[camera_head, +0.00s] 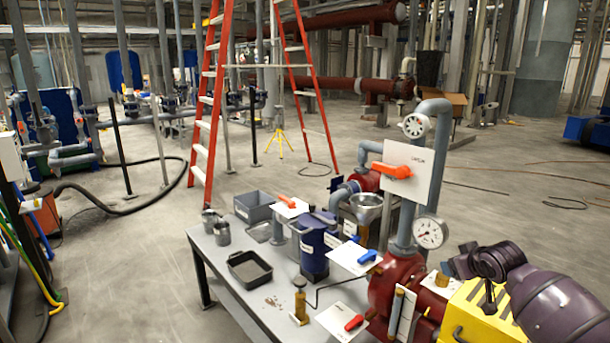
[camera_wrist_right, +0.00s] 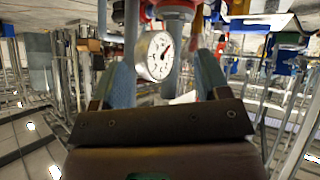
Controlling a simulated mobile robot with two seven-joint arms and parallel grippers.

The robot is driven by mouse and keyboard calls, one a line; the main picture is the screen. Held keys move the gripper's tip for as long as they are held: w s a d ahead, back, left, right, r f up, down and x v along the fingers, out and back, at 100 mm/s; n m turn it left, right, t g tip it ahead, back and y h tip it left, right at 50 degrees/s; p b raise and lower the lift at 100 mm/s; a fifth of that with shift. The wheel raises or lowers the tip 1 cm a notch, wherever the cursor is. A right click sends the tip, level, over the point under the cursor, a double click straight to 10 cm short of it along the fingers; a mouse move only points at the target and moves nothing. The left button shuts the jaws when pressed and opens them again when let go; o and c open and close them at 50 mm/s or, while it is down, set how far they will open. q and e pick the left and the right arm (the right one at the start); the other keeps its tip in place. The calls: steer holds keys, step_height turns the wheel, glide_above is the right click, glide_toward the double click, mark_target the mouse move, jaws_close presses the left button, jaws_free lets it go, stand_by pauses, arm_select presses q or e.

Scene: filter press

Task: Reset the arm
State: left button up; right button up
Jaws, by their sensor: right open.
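My right arm enters the head view at the lower right, and its gripper end is near the pressure gauge (camera_head: 430,233) on the grey pipe. In the right wrist view my right gripper (camera_wrist_right: 162,64) is open, with its two blue-grey fingers apart. The white round gauge (camera_wrist_right: 160,56) shows in the gap between them, beyond the fingers. I see nothing held. My left gripper is not in the head view.
A grey bench (camera_head: 215,268) carries a black tray (camera_head: 249,269), metal cups (camera_head: 222,233), a blue vessel (camera_head: 313,258) and valves with white tags. A red pump housing (camera_head: 392,283) and yellow block (camera_head: 475,317) are close to my arm. An orange ladder (camera_head: 208,105) stands behind.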

steer(key=s+a+f+n+t+y, duration=0.1)
steer(key=s+a+f+t, duration=0.1)
steer(key=s+a+f, duration=0.4)
steer(key=s+a+f+n+t+y, duration=0.1)
steer(key=s+a+f+t, duration=0.15)
steer(key=s+a, duration=0.4)
steer(key=s+f+m+g, duration=0.1)
steer(key=s+f, duration=0.3)
steer(key=s, duration=0.5)
steer(key=s+d+f+m+g+h, duration=0.1)
steer(key=s+f+m, duration=0.1)
steer(key=s+f, duration=0.3)
steer(key=s+f+m+g+h, duration=0.1)
steer(key=s+f, duration=0.4)
steer(key=s, duration=0.8)
steer(key=shift+s+d+f+b, duration=0.15)
steer(key=shift+d+f+b, duration=0.1)
steer(key=shift+b, duration=0.2)
steer(key=shift+c, duration=0.5)
